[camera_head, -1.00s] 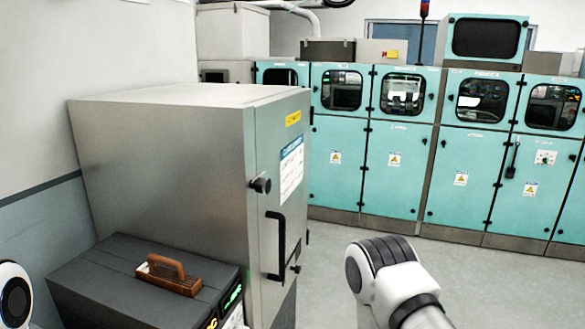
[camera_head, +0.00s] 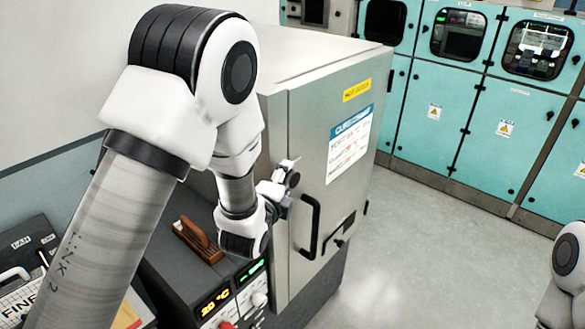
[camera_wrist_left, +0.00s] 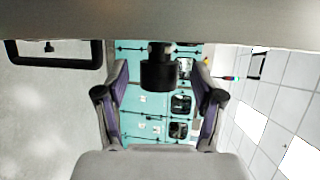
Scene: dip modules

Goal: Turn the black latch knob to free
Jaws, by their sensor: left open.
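The black latch knob (camera_head: 293,180) sticks out of the grey cabinet's door near its left edge, above the black door handle (camera_head: 311,228). In the left wrist view the knob (camera_wrist_left: 158,75) stands between the two fingers of my left gripper (camera_wrist_left: 159,85), with a gap on each side. My left gripper (camera_head: 284,181) is open around the knob and partly hidden by my wrist in the head view. The handle also shows in the left wrist view (camera_wrist_left: 97,55). My right gripper is out of view; part of my right arm shows at the right edge.
A yellow label and a printed sheet are on the door. Teal cabinets (camera_head: 440,100) line the back. The floor right of the door is clear.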

